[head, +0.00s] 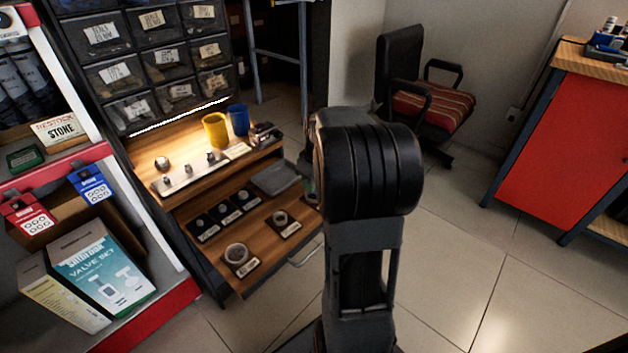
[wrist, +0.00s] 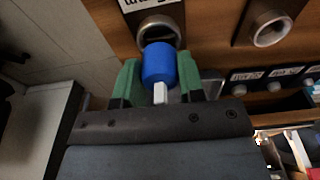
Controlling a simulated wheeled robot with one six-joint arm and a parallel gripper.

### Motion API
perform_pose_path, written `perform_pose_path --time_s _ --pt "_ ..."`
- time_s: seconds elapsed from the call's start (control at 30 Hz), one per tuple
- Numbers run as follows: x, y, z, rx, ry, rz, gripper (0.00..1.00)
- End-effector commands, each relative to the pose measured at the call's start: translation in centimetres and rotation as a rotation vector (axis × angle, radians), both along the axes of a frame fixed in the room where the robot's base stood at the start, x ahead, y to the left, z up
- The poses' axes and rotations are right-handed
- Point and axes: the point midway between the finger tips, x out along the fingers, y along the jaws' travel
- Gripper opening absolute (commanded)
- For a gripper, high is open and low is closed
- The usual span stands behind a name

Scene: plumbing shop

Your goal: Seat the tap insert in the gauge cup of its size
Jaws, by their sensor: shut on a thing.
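In the wrist view, my gripper (wrist: 158,80) has its green fingers shut on a blue, rounded cylindrical tap insert (wrist: 160,62) with a pale square stem. The insert's far end overlaps the near rim of a round gauge cup (wrist: 158,28) on a dark plate; I cannot tell whether they touch. A second cup (wrist: 270,30) lies to its right, and small cups on labelled plates (wrist: 265,73) sit nearer. In the head view, my arm hides the insert and most of the gripper. A large cup (head: 237,254), a medium cup (head: 281,217) and small cups (head: 224,208) stand on the drawer board.
Several small metal parts (head: 188,169), a yellow cup (head: 215,130) and a blue cup (head: 239,120) stand on the wooden ledge (head: 170,147) behind. A grey tray (head: 275,179) lies beside the small cups. Boxes (head: 105,275) fill the left shelf.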

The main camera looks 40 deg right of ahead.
Motion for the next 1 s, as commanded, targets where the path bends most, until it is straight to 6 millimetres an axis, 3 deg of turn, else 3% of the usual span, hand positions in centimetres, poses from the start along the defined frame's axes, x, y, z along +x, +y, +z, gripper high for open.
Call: perform_pose_path --time_s 0.03,0.23,1.0 --pt "0.00 0.01 -0.94 0.000 0.000 0.000 0.13" --pt "0.01 0.00 -1.89 0.000 0.000 0.000 0.13" --pt "-0.06 -0.01 -1.78 0.000 0.000 0.000 0.13"
